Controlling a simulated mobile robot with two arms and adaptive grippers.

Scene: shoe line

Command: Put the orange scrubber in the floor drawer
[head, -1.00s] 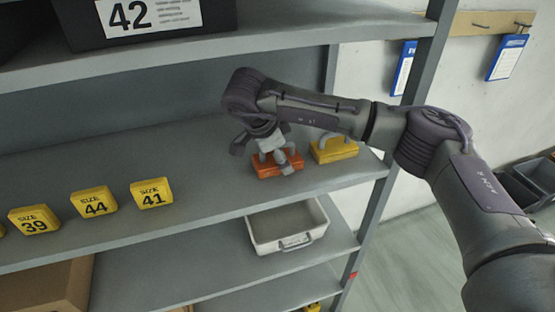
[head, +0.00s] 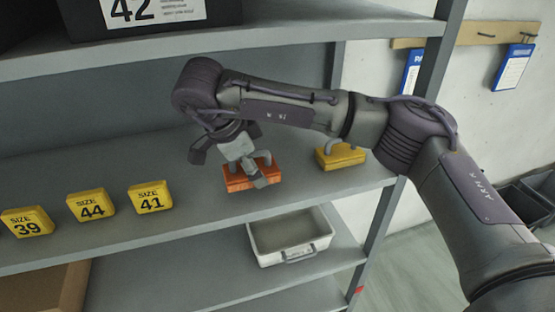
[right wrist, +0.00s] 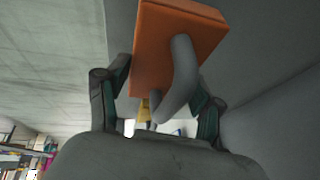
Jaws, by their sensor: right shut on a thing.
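The orange scrubber (head: 236,182) is a block with a grey loop handle, at the middle shelf in the head view. My right gripper (head: 250,165) is shut on it from above. In the right wrist view the orange scrubber (right wrist: 172,40) and its grey handle show between the fingers of the right gripper (right wrist: 158,100). I cannot tell whether its underside touches the shelf. A white open drawer-like bin (head: 322,243) with a front handle sits on the shelf below; whether it is the floor drawer is unclear. My left gripper is not in view.
A yellow scrubber (head: 340,157) stands right of the orange one. Yellow size blocks 39 (head: 27,222), 44 (head: 91,205) and 41 (head: 150,198) stand to the left. The upper shelf (head: 300,38) and the rack post (head: 384,215) are close to my right arm.

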